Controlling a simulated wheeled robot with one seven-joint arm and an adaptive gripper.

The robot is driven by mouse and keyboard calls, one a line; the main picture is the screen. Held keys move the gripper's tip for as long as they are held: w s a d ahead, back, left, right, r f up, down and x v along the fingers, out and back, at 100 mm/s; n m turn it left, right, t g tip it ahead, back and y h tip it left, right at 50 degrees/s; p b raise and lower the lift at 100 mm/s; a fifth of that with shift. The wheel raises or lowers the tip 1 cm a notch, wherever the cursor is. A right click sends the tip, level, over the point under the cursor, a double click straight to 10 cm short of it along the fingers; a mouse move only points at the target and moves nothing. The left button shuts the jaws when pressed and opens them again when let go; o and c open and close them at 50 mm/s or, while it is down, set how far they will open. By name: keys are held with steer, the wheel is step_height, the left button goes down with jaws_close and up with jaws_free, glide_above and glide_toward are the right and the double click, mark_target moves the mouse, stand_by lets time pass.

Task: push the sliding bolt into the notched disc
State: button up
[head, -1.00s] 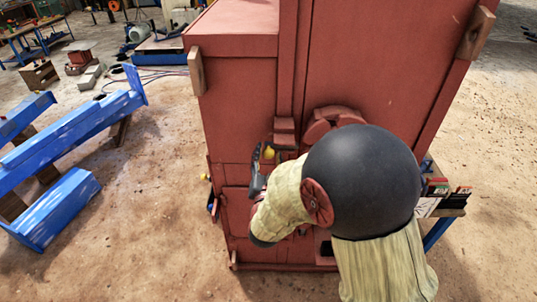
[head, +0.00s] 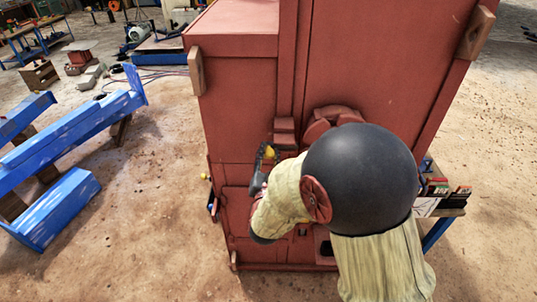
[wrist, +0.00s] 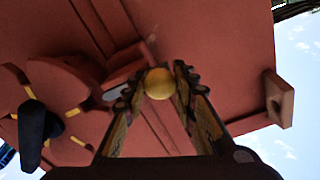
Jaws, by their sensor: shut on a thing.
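The sliding bolt's brass ball knob (wrist: 160,83) sits between my fingertips in the wrist view. My gripper (wrist: 158,88) is shut on it, with one finger on each side. In the head view my gripper (head: 268,155) is at the left of the bolt's red block (head: 284,131) on the machine's front. The red notched disc (head: 330,119) is right of that block, its lower part hidden behind my arm. In the wrist view the notched disc (wrist: 75,85) is at the left, with yellow marks and a black handle (wrist: 36,135). Whether the bolt touches a notch cannot be told.
The tall red machine body (head: 375,65) fills the middle. Wooden blocks (head: 196,72) stick out at its sides. Blue beams (head: 70,130) lie on the ground at the left. A small table (head: 445,205) stands at the right. Sandy floor between is open.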

mark_target(282, 147)
jaws_close()
steer(key=d+b, duration=0.2)
steer(key=d, duration=0.2)
steer(key=shift+d, duration=0.2)
steer(key=o, duration=0.9)
jaws_free()
steer(key=shift+d, duration=0.15)
steer(key=shift+o, duration=0.3)
steer(key=shift+s, duration=0.1)
